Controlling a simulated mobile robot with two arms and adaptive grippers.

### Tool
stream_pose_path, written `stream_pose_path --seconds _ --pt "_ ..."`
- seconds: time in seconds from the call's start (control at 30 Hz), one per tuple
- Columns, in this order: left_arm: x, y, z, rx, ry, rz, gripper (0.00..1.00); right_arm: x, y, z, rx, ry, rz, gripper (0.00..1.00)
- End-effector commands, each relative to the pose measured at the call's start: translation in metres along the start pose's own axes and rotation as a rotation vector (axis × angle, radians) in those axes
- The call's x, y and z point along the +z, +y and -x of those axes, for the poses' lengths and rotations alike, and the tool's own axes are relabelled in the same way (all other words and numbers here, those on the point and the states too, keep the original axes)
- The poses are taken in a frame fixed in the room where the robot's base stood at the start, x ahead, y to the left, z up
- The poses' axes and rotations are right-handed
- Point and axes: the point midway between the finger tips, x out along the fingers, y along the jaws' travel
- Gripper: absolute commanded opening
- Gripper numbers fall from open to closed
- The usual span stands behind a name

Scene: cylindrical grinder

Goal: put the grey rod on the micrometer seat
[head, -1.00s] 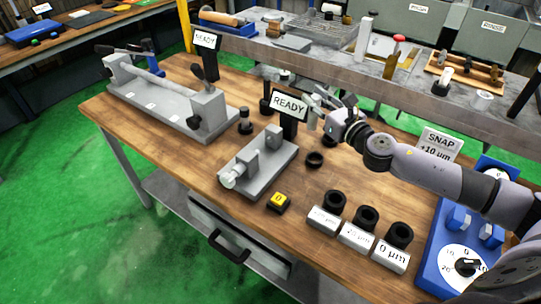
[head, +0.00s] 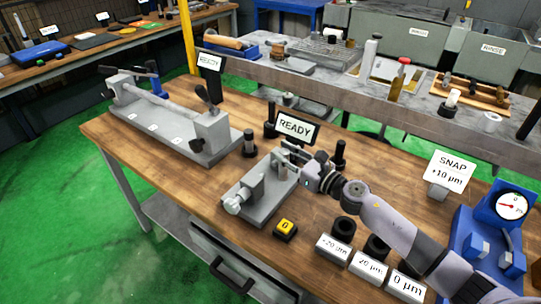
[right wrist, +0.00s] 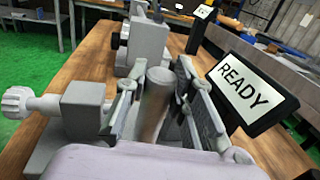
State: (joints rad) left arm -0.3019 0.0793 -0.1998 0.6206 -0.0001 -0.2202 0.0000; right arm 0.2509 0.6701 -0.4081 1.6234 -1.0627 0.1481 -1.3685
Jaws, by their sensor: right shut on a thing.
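The grey rod (right wrist: 153,105) stands roughly upright between the fingers of my right gripper (right wrist: 155,100) in the right wrist view. The gripper is shut on it. In the head view my right gripper (head: 297,160) is at the far right end of the grey micrometer stand (head: 252,213), and the rod is hard to make out there. The stand's knob (head: 233,204) is at its near left end; the knob also shows in the right wrist view (right wrist: 22,103). The gripper hides part of the seat, so I cannot tell whether the rod touches it. My left gripper is not in view.
A READY sign (head: 296,127) stands close behind the gripper. A longer grey bench fixture (head: 172,128) is at the left. A blue gauge unit (head: 485,235) is at the right.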

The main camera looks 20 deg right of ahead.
Motion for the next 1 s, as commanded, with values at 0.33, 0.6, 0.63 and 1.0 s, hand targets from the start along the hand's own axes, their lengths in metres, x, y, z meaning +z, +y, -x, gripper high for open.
stream_pose_path --seconds 0.33,0.6,0.63,1.0 --pt "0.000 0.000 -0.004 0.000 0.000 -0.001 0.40 -0.015 -0.001 -0.035 -0.002 -0.006 -0.001 0.00" --pt "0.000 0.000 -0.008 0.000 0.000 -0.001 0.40 -0.034 -0.001 -0.056 -0.002 -0.004 0.000 0.00" --pt "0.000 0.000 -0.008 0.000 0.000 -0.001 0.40 -0.034 -0.001 -0.056 -0.002 -0.004 0.001 0.00" --pt "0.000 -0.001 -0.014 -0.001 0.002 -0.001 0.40 -0.039 -0.001 -0.056 -0.002 -0.004 0.001 0.00"
